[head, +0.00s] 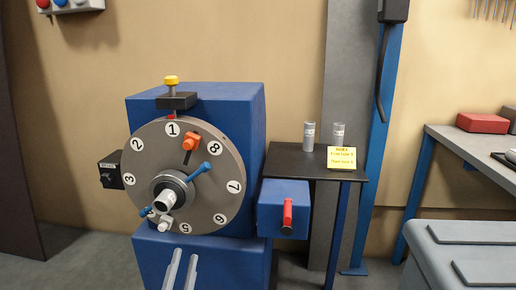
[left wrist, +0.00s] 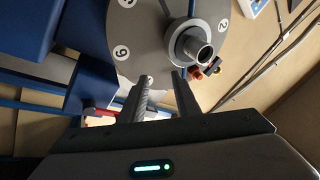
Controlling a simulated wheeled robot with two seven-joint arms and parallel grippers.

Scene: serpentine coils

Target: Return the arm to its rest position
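My left gripper (head: 184,256) shows at the bottom of the head view as two pale fingers pointing up, in front of the blue machine below its dial. In the left wrist view its fingers (left wrist: 162,76) stand apart with nothing between them, and the dial is behind them. It is open and empty. Most of the left arm is out of view. My right gripper is not in view.
The blue machine (head: 245,105) carries a grey numbered dial (head: 205,205) with a blue handle (head: 203,168). To its right are a blue box (head: 275,194) with a red handle (head: 287,215) and a dark shelf (head: 285,158) with two small cylinders. A grey bin (head: 470,232) stands at lower right.

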